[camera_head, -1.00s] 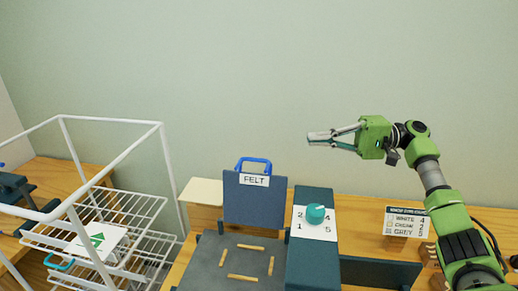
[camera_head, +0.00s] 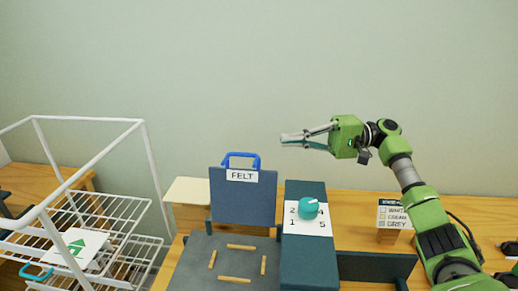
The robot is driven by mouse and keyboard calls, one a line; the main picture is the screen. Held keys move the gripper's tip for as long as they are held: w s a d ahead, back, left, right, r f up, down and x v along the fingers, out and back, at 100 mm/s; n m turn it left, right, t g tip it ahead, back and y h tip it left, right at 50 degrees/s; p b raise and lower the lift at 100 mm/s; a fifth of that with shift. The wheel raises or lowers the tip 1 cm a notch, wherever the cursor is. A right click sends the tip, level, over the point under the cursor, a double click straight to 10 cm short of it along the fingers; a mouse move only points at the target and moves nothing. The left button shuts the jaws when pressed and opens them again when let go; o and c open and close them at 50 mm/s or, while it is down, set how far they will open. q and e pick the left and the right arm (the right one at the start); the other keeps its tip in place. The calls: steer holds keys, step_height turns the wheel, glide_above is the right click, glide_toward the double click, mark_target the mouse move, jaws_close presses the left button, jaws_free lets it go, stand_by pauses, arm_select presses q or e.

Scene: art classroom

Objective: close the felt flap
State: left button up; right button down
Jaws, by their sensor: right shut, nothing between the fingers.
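The felt flap (camera_head: 243,200) is a dark blue-grey panel standing upright at the back of a flat grey bed (camera_head: 204,262). It carries a white label reading FELT and a blue handle (camera_head: 241,157) on its top edge. Several short wooden strips lie on the bed in front of it. My right gripper (camera_head: 284,139) is shut and empty, in the air above and to the right of the flap, its fingers pointing left. It does not touch the flap or handle. My left gripper is not in view.
A dark box with a teal knob (camera_head: 309,208) on a numbered white plate stands right of the bed. A small sign (camera_head: 393,214) on a wooden block stands farther right. A white wire rack (camera_head: 148,165) is at the left. A pale board (camera_head: 187,190) lies left of the flap.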

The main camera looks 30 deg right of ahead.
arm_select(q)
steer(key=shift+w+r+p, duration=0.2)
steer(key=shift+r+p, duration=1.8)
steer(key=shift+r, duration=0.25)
arm_select(e)
steer(key=a, duration=0.9)
steer(key=shift+a, duration=0.2)
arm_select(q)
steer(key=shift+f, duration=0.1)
arm_select(e)
steer(key=shift+s, duration=0.2)
